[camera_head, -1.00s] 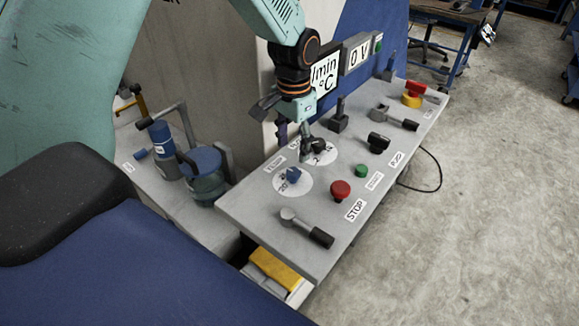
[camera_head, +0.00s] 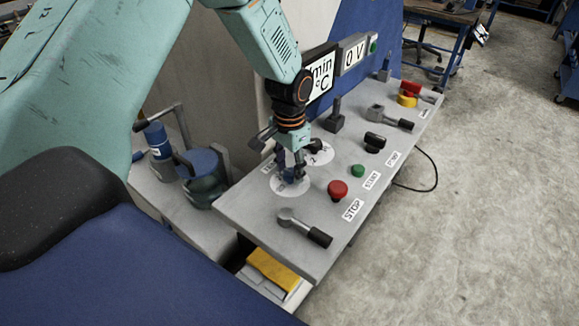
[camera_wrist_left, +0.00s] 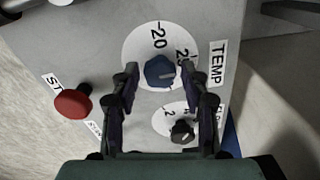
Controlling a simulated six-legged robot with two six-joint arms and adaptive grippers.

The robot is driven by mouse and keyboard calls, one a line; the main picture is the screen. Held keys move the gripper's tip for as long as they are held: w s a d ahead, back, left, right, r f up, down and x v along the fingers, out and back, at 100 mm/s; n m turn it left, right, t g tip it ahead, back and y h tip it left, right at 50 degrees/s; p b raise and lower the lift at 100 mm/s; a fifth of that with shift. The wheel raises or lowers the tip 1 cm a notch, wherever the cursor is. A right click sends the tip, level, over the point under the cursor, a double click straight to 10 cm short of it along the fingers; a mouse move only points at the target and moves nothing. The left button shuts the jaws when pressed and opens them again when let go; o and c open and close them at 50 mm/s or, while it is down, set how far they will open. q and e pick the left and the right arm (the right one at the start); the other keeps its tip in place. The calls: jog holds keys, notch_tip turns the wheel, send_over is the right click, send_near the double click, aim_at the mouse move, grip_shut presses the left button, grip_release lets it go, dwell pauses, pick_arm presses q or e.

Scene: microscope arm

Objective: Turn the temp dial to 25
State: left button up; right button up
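The temp dial is a blue knob (camera_wrist_left: 159,71) on a white round scale (camera_wrist_left: 137,42), beside a TEMP label (camera_wrist_left: 217,62). The scale reads 20 at upper left and what looks like 25 at upper right, partly hidden by a finger. The knob's pointer direction is hard to tell. My left gripper (camera_wrist_left: 160,82) is open, with one finger at each side of the knob in the wrist view; contact cannot be told. In the head view my left gripper (camera_head: 292,172) is over the temp scale (camera_head: 299,189) and hides most of the knob. My right gripper is out of view.
A black knob (camera_wrist_left: 182,131) on a second scale lies close to the temp dial. The panel also has a red STOP button (camera_head: 338,189), a green button (camera_head: 357,171) and a black-handled lever (camera_head: 306,229). A blue-lidded container (camera_head: 203,164) stands left of the panel.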

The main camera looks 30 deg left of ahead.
pick_arm(q)
jog(key=shift+w+f, duration=0.1)
jog(key=shift+c, duration=1.4)
jog(key=c, duration=0.6)
jog(key=shift+o, duration=0.2)
jog(key=shift+m+p, duration=0.3)
jog(key=shift+p, duration=0.3)
jog(key=o, duration=1.2)
jog(key=shift+c, duration=0.2)
